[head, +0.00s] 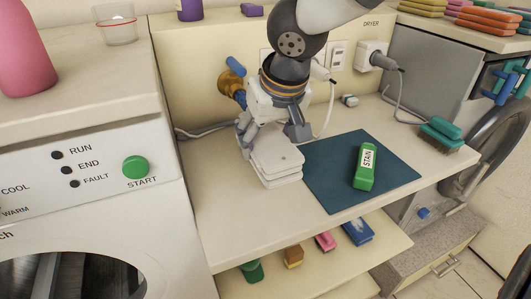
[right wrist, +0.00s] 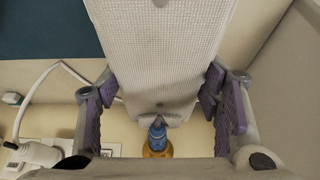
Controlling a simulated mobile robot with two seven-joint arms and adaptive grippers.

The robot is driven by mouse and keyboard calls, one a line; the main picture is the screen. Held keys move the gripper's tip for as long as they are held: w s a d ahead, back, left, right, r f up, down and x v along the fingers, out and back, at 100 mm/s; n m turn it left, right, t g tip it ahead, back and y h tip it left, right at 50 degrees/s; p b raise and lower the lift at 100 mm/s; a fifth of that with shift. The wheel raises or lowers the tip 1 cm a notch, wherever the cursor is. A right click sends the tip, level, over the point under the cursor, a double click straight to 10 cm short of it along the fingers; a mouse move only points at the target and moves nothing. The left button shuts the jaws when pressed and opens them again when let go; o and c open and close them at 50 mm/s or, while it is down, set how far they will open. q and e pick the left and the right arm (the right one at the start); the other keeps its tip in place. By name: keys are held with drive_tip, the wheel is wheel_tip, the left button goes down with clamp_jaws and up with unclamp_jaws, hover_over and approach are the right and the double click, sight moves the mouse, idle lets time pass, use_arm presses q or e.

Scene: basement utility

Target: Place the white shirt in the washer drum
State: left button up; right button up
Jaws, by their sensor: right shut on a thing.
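The white shirt (head: 276,163) is a folded, layered bundle over the counter, left of the teal mat. My right gripper (head: 270,138) comes down from above and is shut on it, one finger on each side. In the right wrist view the shirt (right wrist: 160,60) shows as a pale woven slab between the purple-padded fingers (right wrist: 162,95). I cannot tell whether the shirt still touches the counter. The washer (head: 100,190) stands at the left, and part of its round, dark drum opening (head: 70,278) shows at the bottom left. My left gripper is not in view.
A green stain bottle (head: 365,166) lies on the teal mat (head: 325,180). A brush (head: 440,135) sits to the right. A brass valve with a blue handle (head: 232,85) is behind the gripper. A pink bottle (head: 22,50) and a glass (head: 116,25) stand on the washer.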

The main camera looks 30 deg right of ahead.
drive_tip(key=shift+x, duration=0.8)
drive_tip(key=shift+s+x, duration=0.15)
drive_tip(key=shift+x, duration=0.7)
drive_tip(key=shift+s+x, duration=0.2)
drive_tip(key=shift+x, duration=0.65)
drive_tip(key=shift+f, duration=0.3)
drive_tip(key=o, duration=1.2)
